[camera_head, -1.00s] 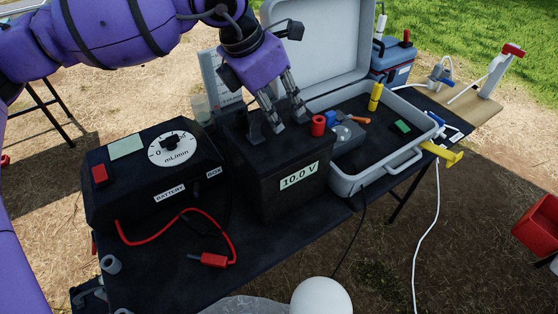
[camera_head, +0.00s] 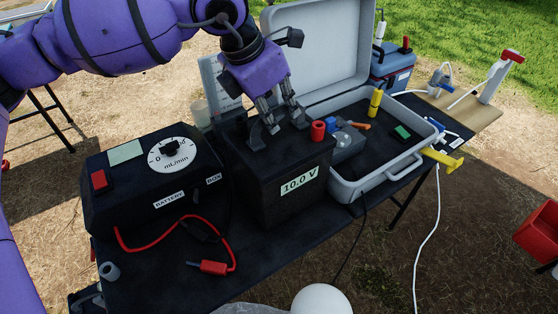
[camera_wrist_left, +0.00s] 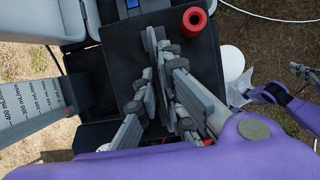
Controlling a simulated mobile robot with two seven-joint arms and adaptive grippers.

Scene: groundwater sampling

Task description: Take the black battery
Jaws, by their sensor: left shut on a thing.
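The black battery (camera_head: 262,185) stands upright on the dark table, with a "10.0 V" label on its front. A red terminal (camera_head: 318,130) is on its top and shows in the left wrist view (camera_wrist_left: 194,20). My left gripper (camera_head: 281,124) reaches down onto the battery's top, left of the red terminal. Its fingers (camera_wrist_left: 162,62) are shut on a part of the battery's top, likely the handle, which they mostly hide. The battery's base appears to rest on the table. My right gripper (camera_wrist_left: 304,75) seems to show at the right edge of the left wrist view, too small to read.
A black pump box (camera_head: 150,180) with a dial is close left of the battery. A red lead (camera_head: 210,267) lies in front. An open grey case (camera_head: 375,185) with small items stands close on the right, its lid up behind. A white ball (camera_head: 322,299) is at the front.

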